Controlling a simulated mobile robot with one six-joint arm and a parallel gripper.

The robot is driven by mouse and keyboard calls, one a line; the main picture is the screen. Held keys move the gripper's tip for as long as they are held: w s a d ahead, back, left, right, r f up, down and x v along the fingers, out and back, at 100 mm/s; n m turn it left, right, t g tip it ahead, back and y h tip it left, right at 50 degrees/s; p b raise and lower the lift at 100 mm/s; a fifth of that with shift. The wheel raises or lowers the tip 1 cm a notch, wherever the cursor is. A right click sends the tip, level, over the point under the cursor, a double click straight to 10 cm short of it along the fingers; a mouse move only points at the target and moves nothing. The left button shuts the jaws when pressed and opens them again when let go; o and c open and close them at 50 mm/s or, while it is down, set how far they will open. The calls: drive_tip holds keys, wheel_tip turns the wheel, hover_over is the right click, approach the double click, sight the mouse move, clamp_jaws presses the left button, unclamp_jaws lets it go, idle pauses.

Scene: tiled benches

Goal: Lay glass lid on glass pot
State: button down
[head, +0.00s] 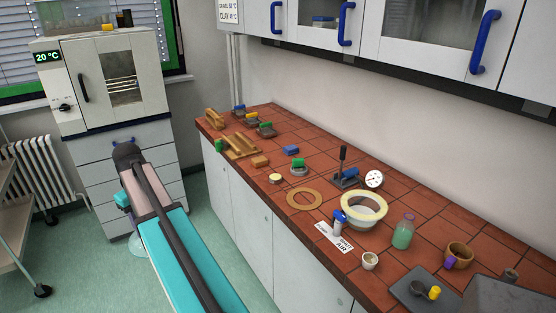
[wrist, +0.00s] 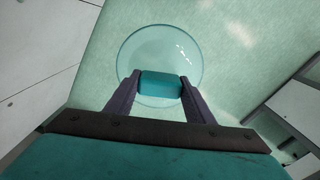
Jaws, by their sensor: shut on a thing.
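In the wrist view my gripper (wrist: 160,84) is shut on the teal knob of the clear round glass lid (wrist: 150,48). The lid is held over the pale green floor, away from the bench. In the head view my arm reaches to the left of the bench and its end is mostly hidden behind my own links; the lid is hard to make out there. A wide round vessel with a thick cream rim (head: 347,208) stands on the bench, right of the middle. I cannot tell for sure whether it is the glass pot. Nothing visibly covers its opening.
The red-tiled bench (head: 335,160) holds a wooden ring (head: 304,199), a green-filled bottle (head: 403,232), a small cup (head: 370,261), a brown bowl (head: 459,253) and a lever device (head: 345,178). An oven cabinet (head: 112,78) stands at the back left. Wall cupboards (head: 420,35) hang above the bench.

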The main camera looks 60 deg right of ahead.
drive_tip(key=s+d+r+m+p, duration=0.1)
drive_tip(key=s+d+r+m, duration=0.15)
drive_tip(key=s+d, duration=0.6)
drive_tip(key=s+d+r+m+p, duration=0.2)
drive_tip(key=s+d+m, duration=0.3)
drive_tip(key=d, duration=0.7)
drive_tip(key=s+d+r+m+p, duration=0.1)
drive_tip(key=s+d+r+m, duration=0.1)
drive_tip(key=s+d, duration=0.75)
drive_tip(key=s+d+r+m+p, duration=0.1)
drive_tip(key=s+d, duration=0.4)
drive_tip(key=s, duration=0.6)
drive_tip(key=s+d+r+m+p, duration=0.2)
drive_tip(key=s+d+m, duration=0.2)
drive_tip(key=s, duration=0.7)
drive_tip(key=s+d+r+m+p, duration=0.1)
drive_tip(key=s+d+m, duration=0.2)
drive_tip(key=s+d, duration=0.3)
drive_tip(key=s, duration=0.5)
drive_tip(key=shift+d+r, duration=0.35)
drive_tip(key=shift+d, duration=0.05)
drive_tip(key=shift+a+p, duration=0.1)
drive_tip(key=shift+p, duration=0.35)
wheel_tip(320, 180, down, 6)
drive_tip(key=b, duration=0.2)
drive_tip(key=shift+w, duration=0.15)
drive_tip(key=shift+f, duration=0.4)
